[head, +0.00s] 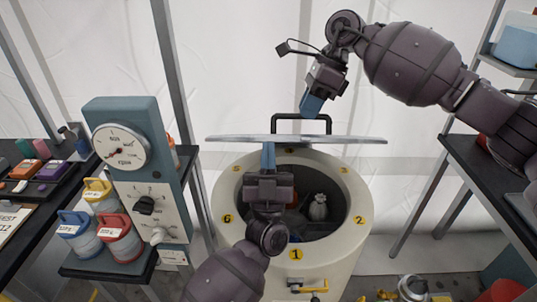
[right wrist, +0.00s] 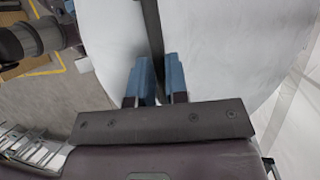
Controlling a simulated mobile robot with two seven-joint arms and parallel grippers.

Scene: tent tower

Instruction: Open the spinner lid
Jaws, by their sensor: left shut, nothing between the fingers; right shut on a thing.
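The spinner (head: 350,240) is a cream drum with numbered yellow marks around its round opening. Its grey disc lid (head: 345,139) is seen nearly edge-on above the opening, so the inside shows. The black lid handle (head: 288,117) stands on top of the lid. My right gripper (head: 311,108) is shut on the handle; the right wrist view shows its blue fingers (right wrist: 156,82) at the dark bar over the pale lid (right wrist: 215,45). My left gripper (head: 268,156) is shut and empty at the front of the lid, over the opening; I cannot tell whether it touches the lid.
A pale bulbous item (head: 318,207) sits inside the drum. A gauge panel (head: 130,165) and coloured canisters (head: 110,235) stand to the left. Black tables are on both sides. A yellow-handled valve (head: 308,287) projects from the drum's front.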

